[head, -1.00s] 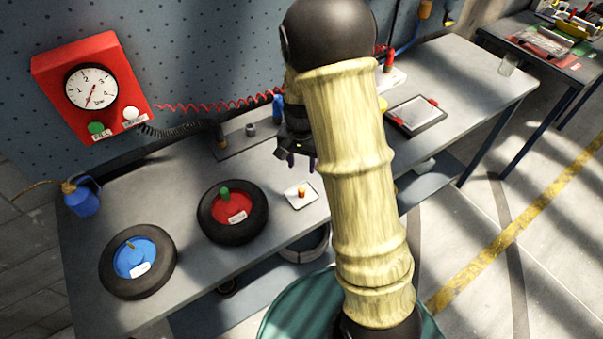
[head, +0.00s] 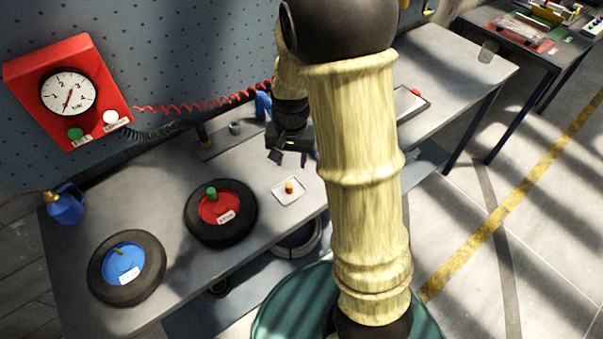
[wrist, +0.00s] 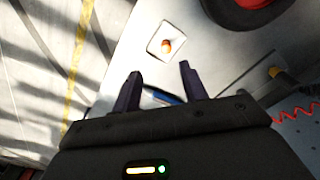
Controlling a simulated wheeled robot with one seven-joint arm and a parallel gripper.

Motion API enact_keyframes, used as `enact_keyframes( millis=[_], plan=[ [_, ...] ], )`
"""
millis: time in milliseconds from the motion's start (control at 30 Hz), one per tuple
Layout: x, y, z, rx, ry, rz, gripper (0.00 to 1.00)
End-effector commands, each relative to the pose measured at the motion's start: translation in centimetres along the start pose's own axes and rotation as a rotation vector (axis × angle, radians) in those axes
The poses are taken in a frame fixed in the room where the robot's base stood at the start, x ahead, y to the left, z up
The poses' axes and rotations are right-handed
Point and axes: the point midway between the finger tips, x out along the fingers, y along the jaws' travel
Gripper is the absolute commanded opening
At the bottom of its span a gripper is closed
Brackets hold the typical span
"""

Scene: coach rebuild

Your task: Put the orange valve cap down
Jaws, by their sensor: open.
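The orange valve cap (head: 289,186) sits on a small white square dish (head: 288,194) on the workbench, right of the red-hubbed wheel. In the wrist view the cap (wrist: 167,45) shows on its dish (wrist: 178,33), beyond and between my fingertips and apart from them. My gripper (wrist: 158,72) is open with nothing between its fingers. In the head view my gripper (head: 292,158) is above the bench, just behind the dish, partly hidden by my arm.
A wheel with a red hub (head: 221,230) and green cap, and one with a blue hub (head: 100,275), lie on the bench (head: 165,222). A red gauge box (head: 30,80) hangs on the wall with a coiled red hose. A blue oil can (head: 67,203) stands at left.

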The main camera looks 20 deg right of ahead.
Motion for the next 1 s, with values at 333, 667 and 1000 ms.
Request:
enact_keyframes(
  millis=[333, 667, 1000],
  plan=[
    [-4.8, 4.0, 8.4, -0.381, 0.148, -0.038, 0.43],
    [-5.1, 4.5, 9.7, -0.452, 0.174, -0.034, 0.43],
    [-5.1, 4.5, 9.7, -0.450, 0.173, -0.034, 0.43]
  ],
)
